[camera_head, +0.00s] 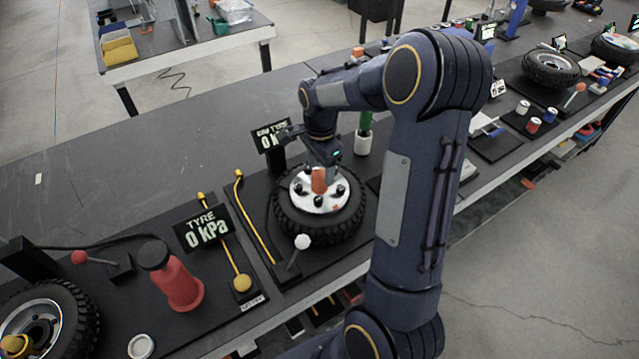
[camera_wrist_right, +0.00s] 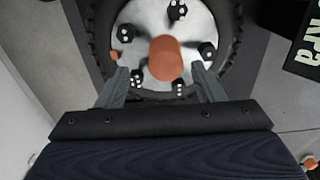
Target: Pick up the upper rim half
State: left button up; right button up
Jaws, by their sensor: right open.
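The upper rim half is a silver disc (camera_head: 327,205) with black dice-like lugs around it and a copper-coloured knob (camera_head: 319,180) at its centre. It lies in a black tyre (camera_head: 300,228) on the bench. In the right wrist view the disc (camera_wrist_right: 138,20) and knob (camera_wrist_right: 165,58) show from above. My right gripper (camera_wrist_right: 160,75) is open, its fingers apart on either side of the knob, with nothing visibly held; whether they touch it I cannot tell. In the head view this gripper (camera_head: 325,170) is over the disc and partly hides it. My left gripper is not in view.
A red pump-like object (camera_head: 176,284) is farther left. A green and white cylinder (camera_head: 363,140) stands behind.

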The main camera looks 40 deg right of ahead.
aim_at(320, 173)
jog(key=f, duration=0.1)
jog(key=f+p, duration=0.1)
jog(key=f, duration=0.3)
jog(key=shift+w+d+f, duration=0.1)
jog(key=shift+w+f, duration=0.05)
jog(key=shift+w, duration=0.2)
jog(key=shift+c, duration=0.3)
jog(key=c, duration=1.2)
grip_shut()
